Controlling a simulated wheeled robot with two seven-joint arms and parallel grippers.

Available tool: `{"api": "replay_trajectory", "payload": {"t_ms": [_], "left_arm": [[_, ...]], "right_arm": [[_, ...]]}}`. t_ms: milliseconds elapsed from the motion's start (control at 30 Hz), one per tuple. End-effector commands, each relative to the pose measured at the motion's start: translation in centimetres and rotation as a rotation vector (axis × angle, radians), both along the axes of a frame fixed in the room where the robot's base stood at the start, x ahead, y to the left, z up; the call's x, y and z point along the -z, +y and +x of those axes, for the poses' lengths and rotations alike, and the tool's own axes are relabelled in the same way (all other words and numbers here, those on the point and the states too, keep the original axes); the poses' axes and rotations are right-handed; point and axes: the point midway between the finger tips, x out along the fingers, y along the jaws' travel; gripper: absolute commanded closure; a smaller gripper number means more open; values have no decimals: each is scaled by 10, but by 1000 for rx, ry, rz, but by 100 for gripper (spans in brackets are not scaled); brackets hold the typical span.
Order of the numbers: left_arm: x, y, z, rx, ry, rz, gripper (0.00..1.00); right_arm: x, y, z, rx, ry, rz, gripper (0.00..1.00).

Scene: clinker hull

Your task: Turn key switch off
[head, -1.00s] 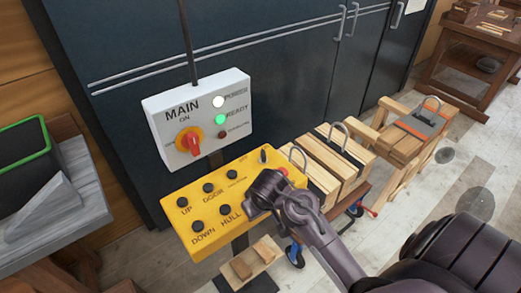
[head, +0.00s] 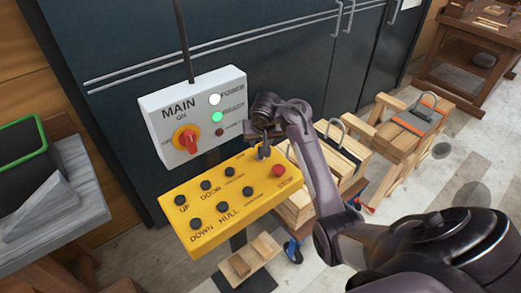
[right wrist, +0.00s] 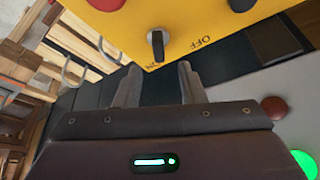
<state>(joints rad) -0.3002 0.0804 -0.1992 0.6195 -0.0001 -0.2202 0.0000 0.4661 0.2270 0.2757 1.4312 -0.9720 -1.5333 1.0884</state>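The yellow control panel (head: 222,205) has a dark key switch near its upper right corner, largely hidden by my gripper in the head view. In the right wrist view the key switch (right wrist: 157,42) shows as a black knob, lengthwise up and down the picture. Its lower end points toward a partly hidden "ON" label; "OFF" is to its right. My right gripper (right wrist: 158,80) is open, its two fingers apart and empty, just short of the knob and roughly centred on it. In the head view my right gripper (head: 263,148) is at the panel's upper edge. My left gripper is not in view.
A red STOP button (head: 279,170) sits close to the key switch. A white MAIN box (head: 165,115) with a red rotary handle (head: 187,140) and a lit green light (head: 217,117) stands behind. Wooden blocks with metal shackles (head: 340,150) lie right of the panel.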

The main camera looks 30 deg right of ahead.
Motion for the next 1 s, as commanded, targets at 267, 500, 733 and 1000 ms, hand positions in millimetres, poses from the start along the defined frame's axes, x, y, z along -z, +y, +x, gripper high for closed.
{"api": "replay_trajectory", "payload": {"t_ms": [267,500,733,1000], "left_arm": [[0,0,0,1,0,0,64],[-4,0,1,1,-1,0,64],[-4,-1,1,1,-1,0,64],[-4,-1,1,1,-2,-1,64]], "right_arm": [[43,-11,13,3,6,-7,64],[61,-12,22,1,2,-2,64],[63,-12,22,1,1,-2,64],[63,-12,22,1,2,-1,92]]}}
